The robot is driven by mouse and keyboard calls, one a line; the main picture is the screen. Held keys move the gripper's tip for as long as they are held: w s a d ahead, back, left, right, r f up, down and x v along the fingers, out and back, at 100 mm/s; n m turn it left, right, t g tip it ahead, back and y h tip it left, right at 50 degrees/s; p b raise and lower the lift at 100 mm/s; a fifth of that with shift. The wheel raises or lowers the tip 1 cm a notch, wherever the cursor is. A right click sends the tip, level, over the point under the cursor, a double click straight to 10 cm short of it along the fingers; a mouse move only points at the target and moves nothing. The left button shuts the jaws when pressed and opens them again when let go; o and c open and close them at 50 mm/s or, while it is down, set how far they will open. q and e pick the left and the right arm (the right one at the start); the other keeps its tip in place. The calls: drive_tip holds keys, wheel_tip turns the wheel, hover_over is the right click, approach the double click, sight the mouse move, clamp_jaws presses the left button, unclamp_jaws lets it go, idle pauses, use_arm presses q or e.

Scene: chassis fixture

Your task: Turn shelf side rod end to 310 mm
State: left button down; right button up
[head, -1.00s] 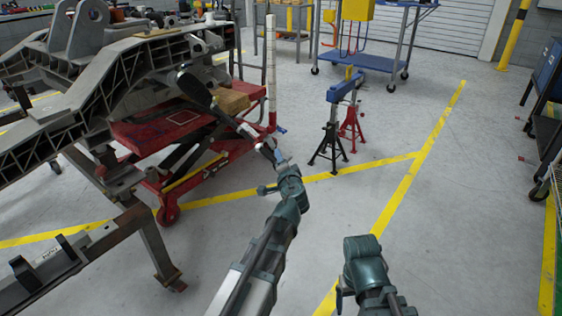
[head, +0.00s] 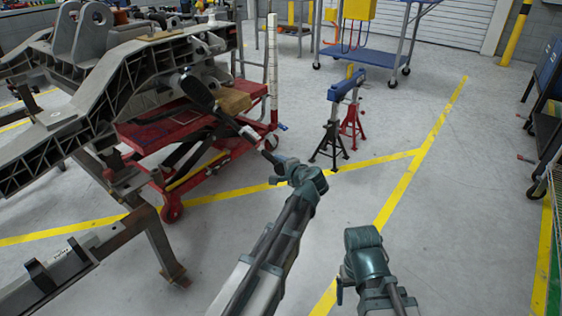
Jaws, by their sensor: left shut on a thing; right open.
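A rod with a thick black body (head: 198,92) and a thinner shaft (head: 228,122) slants down to the right from the grey chassis frame. Its lower end, the rod end (head: 270,143), is small and partly hidden at my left gripper. My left gripper (head: 271,155) is shut on the rod end; the fingers are small and hard to make out. My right gripper (head: 352,282) is low in the middle right, open and apart from the rod, with its jaws mostly hidden by the wrist. No length reading is legible.
The chassis frame (head: 110,75) fills the left side. A red lift table (head: 165,130) with a cardboard-coloured block (head: 234,101) stands under it, beside a white upright post (head: 272,70). Axle stands (head: 330,145) and a blue cart (head: 365,60) stand behind.

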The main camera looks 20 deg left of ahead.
use_arm(q)
drive_tip(key=shift+s+a+f+g, duration=0.1)
drive_tip(key=shift+s+f+g, duration=0.1)
drive_tip(key=shift+g, duration=0.5)
use_arm(e)
drive_tip(key=shift+r, duration=0.35)
use_arm(q)
drive_tip(key=shift+s+y, duration=0.1)
drive_tip(key=shift+y, duration=0.2)
drive_tip(key=shift+c, duration=1.3)
unclamp_jaws()
drive_tip(key=shift+r+p, duration=0.1)
drive_tip(key=shift+p, duration=0.25)
use_arm(e)
drive_tip(key=shift+r, duration=0.15)
